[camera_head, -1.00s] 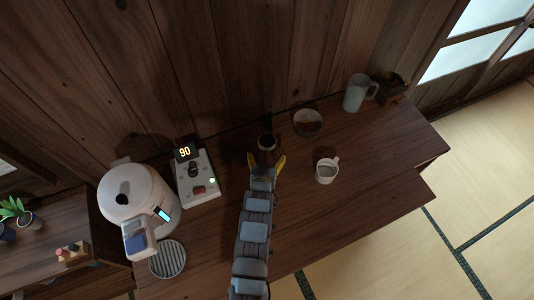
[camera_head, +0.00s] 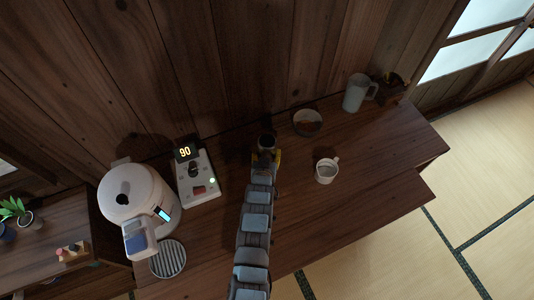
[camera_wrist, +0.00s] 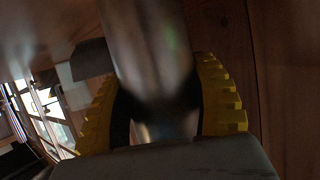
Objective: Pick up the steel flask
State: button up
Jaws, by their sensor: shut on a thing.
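The steel flask (camera_head: 266,141) stands near the back of the dark wooden counter, seen from above with a dark round top. In the wrist view the flask (camera_wrist: 148,45) is a blurred, shiny metal cylinder between the yellow ridged fingers. My gripper (camera_head: 266,157) is at the flask's near side, its fingers closed around the body. In the wrist view my gripper (camera_wrist: 162,105) has one finger on each side of the flask. The flask's lower part is hidden by my arm in the head view.
A white mug (camera_head: 326,171) stands right of my arm. A bowl (camera_head: 307,122) and a pale pitcher (camera_head: 356,93) are further back right. A control box (camera_head: 198,178) showing 90 and a white kettle-like machine (camera_head: 137,197) stand left. The counter's front right is clear.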

jog(key=shift+r, duration=0.25)
